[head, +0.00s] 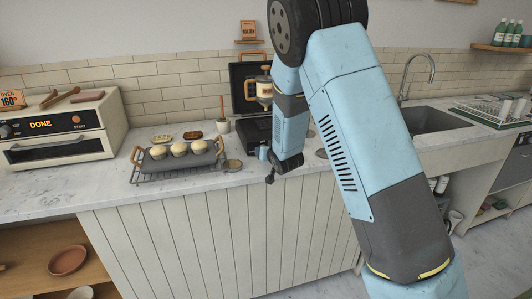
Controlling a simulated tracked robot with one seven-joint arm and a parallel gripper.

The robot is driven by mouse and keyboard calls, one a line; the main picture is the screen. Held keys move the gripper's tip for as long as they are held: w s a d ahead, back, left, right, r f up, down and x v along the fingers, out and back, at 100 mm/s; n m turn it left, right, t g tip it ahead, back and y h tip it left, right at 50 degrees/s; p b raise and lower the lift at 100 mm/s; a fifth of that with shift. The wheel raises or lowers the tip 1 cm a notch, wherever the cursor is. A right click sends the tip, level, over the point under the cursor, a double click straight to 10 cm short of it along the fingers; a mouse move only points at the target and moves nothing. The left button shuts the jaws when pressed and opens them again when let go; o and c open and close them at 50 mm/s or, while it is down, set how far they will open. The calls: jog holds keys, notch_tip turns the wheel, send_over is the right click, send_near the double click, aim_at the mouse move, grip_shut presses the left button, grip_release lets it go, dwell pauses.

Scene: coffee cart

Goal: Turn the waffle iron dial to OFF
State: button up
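The waffle iron (240,77) is the black appliance on the counter left of my arm, with its lid raised. Its dark base (254,132) is partly hidden behind my arm. I cannot make out its dial, which is hidden or too small to tell. My gripper (268,167) points down-left near the counter's front edge, just in front of the base. Its fingers are small and dark, and I cannot tell whether they are open or touching anything.
A cream dispenser (264,88) stands before the lid. A rack (152,179) carries a grey muffin tray (160,163) to the left. A small round lid-like disc (233,165) lies between. An oven (60,132) reading DONE stands far left; a sink (430,121) is right.

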grip_shut()
dwell(0.6)
jog(key=n+h, duration=0.1)
jog(key=n, duration=0.1)
jog(key=shift+a+n+h, duration=0.15)
jog(key=shift+n+h, duration=0.25)
jog(key=shift+a+f+n+t+h, duration=0.1)
jog(key=shift+n+t+h, duration=0.75)
jog(key=shift+n, duration=0.75)
grip_release()
jog(key=shift+h, duration=0.25)
